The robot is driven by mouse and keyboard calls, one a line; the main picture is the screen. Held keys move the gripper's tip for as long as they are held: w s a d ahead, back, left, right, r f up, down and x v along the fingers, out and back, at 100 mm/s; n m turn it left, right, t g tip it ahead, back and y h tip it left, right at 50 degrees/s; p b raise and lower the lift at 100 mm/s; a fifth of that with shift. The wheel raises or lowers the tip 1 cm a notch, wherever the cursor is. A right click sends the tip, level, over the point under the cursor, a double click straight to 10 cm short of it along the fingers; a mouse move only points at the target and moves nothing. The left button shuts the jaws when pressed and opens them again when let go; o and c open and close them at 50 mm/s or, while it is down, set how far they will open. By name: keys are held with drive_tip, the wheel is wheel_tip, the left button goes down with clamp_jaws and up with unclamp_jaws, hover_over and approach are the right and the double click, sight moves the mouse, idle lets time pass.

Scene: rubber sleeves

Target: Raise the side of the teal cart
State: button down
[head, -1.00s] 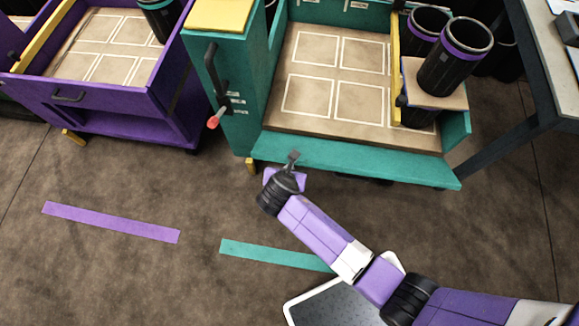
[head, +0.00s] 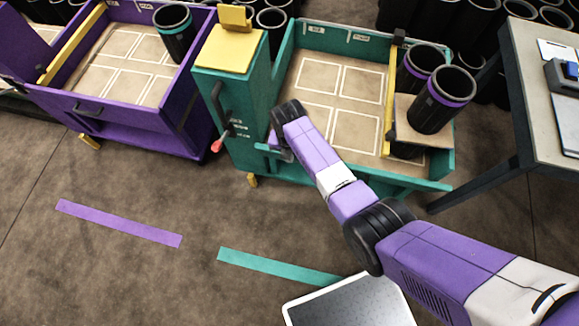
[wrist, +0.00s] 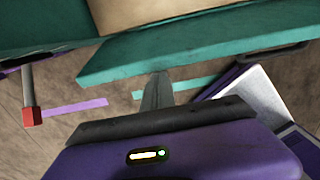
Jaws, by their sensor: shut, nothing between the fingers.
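The teal cart (head: 237,115) stands in the middle of the head view. Its side (head: 425,184) is a long teal board along the near edge of the bed (head: 309,75), seen as a narrow strip and partly hidden by my arm. It also fills the upper part of the wrist view (wrist: 220,42), below the bed. My gripper (head: 271,149) is shut and empty at the left part of this board. In the wrist view the fingertips (wrist: 159,78) are at the board's outer edge; I cannot tell whether they touch it.
A red-ended lever (head: 217,145) and a dark handle are on the cart's left end. Black sleeves (head: 441,100) stand at the bed's right. A purple cart (head: 110,118) is at left, a table (head: 535,140) at right. Floor strips lie in front, where the floor is clear.

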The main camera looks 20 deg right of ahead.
drive_tip(key=w+d, duration=0.1)
drive_tip(key=w+d+b, duration=0.1)
drive_tip(key=w+d+r, duration=0.1)
drive_tip(key=w, duration=0.1)
drive_tip(key=shift+w+b, duration=0.1)
drive_tip(key=shift+b, duration=0.25)
drive_tip(key=shift+w+d+r, duration=0.35)
drive_tip(key=shift+w+d, duration=0.05)
drive_tip(key=shift+w, duration=0.25)
drive_tip(key=s+a, duration=0.1)
drive_tip(key=s+a+p, duration=0.1)
drive_tip(key=s+p, duration=0.1)
drive_tip(key=s, duration=0.1)
drive_tip(key=shift+a+r, duration=0.25)
drive_tip(key=shift+a, duration=0.15)
wheel_tip(320, 180, up, 8)
drive_tip(key=w+d, duration=0.1)
drive_tip(key=w, duration=0.1)
drive_tip(key=shift+d+r, duration=0.2)
drive_tip(key=shift+d, duration=0.05)
